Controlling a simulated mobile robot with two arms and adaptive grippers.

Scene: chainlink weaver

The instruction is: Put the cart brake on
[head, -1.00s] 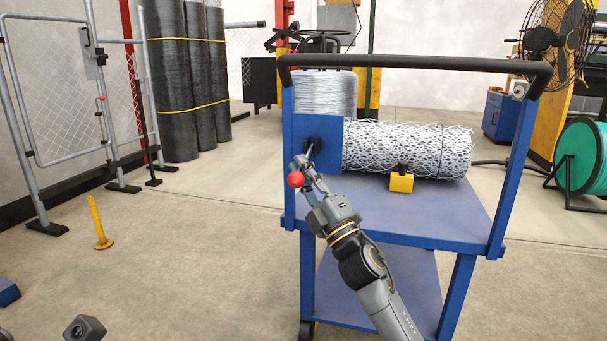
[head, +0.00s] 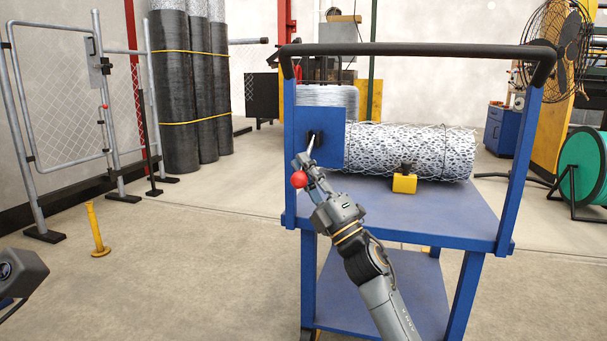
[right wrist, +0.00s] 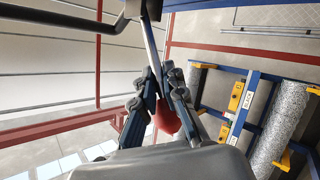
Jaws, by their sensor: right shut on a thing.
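The blue cart (head: 420,212) stands in front of me in the head view, with a black push handle across its top. A blue plate (head: 330,122) on its left side has a dark slot with a thin metal lever (head: 311,146) coming out of it. The lever ends in a red knob (head: 299,180). My right gripper (head: 303,163) is shut on the lever near the knob. In the right wrist view, the fingers (right wrist: 157,80) close around the rod (right wrist: 151,42), with the red knob (right wrist: 166,118) between them. My left gripper's fingers are not in view.
A wire mesh roll (head: 410,150) and a yellow block (head: 404,184) lie on the cart's top shelf. A yellow post (head: 97,230) stands on the floor at left. A green reel (head: 583,165) stands at right. Open floor lies left of the cart.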

